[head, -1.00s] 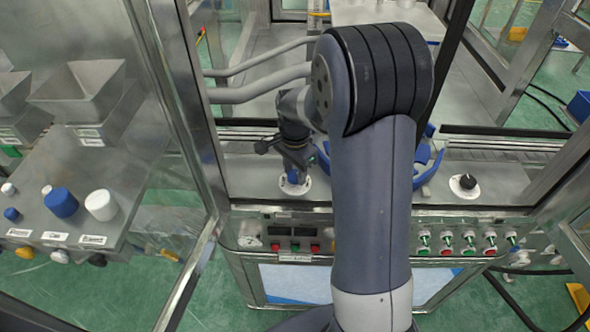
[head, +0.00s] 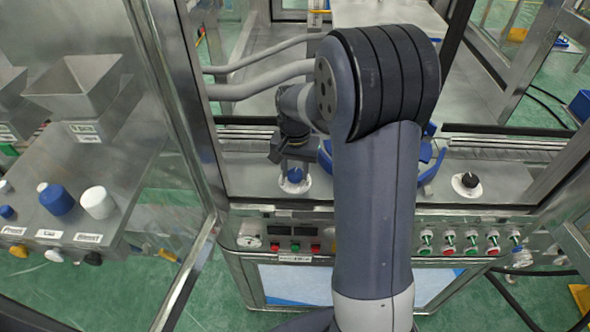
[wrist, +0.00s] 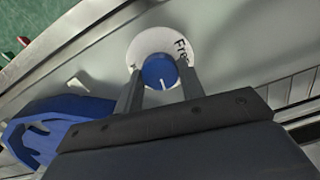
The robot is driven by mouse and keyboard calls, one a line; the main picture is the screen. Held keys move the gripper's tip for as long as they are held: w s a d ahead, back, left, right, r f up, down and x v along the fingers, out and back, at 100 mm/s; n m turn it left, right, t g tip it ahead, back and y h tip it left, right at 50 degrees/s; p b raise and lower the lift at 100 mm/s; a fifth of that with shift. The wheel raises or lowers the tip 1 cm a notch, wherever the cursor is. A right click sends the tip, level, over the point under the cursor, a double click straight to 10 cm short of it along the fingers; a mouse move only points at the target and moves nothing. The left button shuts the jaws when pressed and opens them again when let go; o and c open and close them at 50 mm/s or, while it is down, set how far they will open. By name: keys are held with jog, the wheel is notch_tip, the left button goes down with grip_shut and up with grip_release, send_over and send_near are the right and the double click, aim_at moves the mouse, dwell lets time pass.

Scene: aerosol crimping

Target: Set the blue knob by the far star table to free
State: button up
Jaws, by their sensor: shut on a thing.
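The blue knob (head: 295,175) sits on a round white dial plate (head: 294,187) on the metal ledge. In the wrist view the knob (wrist: 158,71) carries a white line pointing to the bottom of the picture. The word "Free" shows on the dial (wrist: 147,43) at the upper right of the knob, so the line does not point at it. My gripper (wrist: 160,72) has one finger on each side of the knob and is shut on it. The blue star table (wrist: 40,135) lies to the left in the wrist view; in the head view my arm partly hides it (head: 428,165).
A black knob (head: 468,180) on a white dial stands farther right on the ledge. Buttons and switches (head: 448,238) line the front panel below. A metal frame post (head: 178,90) and grey pipes (head: 262,82) stand close to my arm.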

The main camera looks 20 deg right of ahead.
aim_at(295, 173)
jog(key=n, duration=0.5)
jog(key=shift+n+b, duration=0.3)
jog(key=shift+b, duration=0.05)
jog(key=n, duration=0.5)
jog(key=shift+n, duration=0.3)
jog(key=o, duration=1)
jog(key=shift+r, duration=0.1)
notch_tip(295, 173, up, 11)
jog(key=b, duration=0.1)
